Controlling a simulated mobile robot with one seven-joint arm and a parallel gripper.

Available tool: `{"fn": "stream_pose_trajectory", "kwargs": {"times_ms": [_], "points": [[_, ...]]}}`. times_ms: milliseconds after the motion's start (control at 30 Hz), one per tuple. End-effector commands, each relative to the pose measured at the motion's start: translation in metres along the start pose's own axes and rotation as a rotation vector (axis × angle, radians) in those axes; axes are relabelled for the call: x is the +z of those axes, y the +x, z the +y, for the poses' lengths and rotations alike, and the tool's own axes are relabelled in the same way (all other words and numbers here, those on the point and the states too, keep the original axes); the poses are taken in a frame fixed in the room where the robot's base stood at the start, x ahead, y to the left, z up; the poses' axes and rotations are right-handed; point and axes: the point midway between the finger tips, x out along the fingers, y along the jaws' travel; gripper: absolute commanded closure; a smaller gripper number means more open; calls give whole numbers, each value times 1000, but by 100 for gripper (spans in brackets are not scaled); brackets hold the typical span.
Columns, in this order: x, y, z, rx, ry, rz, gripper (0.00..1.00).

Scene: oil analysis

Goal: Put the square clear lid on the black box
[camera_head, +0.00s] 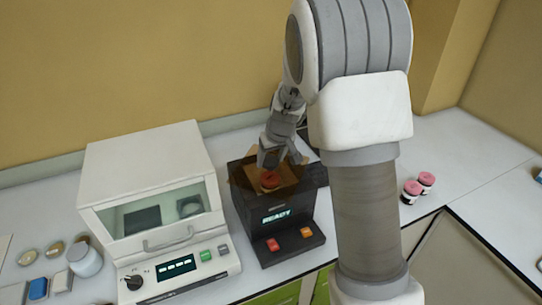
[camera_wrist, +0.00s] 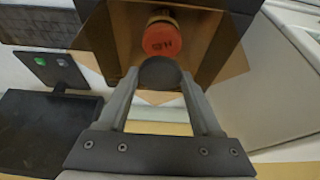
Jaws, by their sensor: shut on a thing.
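The black box (camera_head: 290,213) stands on the white counter with a lit READY display and a red and an orange button on its front. A jar with a red cap (camera_head: 270,180) is inside its open top; the cap also shows in the wrist view (camera_wrist: 162,38). The square clear lid (camera_wrist: 234,67) is brownish and see-through. My gripper (camera_wrist: 160,74) is shut on the lid's dark round knob. In the head view my gripper (camera_head: 281,160) is over the box opening. The lid looks turned relative to the box, with corners past its edges. Whether it touches the rim I cannot tell.
A white instrument (camera_head: 160,205) with a glass window stands close to the left of the box. Two jars with pink caps (camera_head: 412,188) stand to the right, beyond my arm. Small dishes and a white cup (camera_head: 84,260) sit at the far left.

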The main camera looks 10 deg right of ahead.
Motion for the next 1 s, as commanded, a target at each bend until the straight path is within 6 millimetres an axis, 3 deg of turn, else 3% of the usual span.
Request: {"fn": "stream_pose_trajectory", "kwargs": {"times_ms": [967, 1000], "points": [[3, 10, 0, 1, -1, 3, 100], [3, 10, 0, 1, -1, 3, 31]]}}
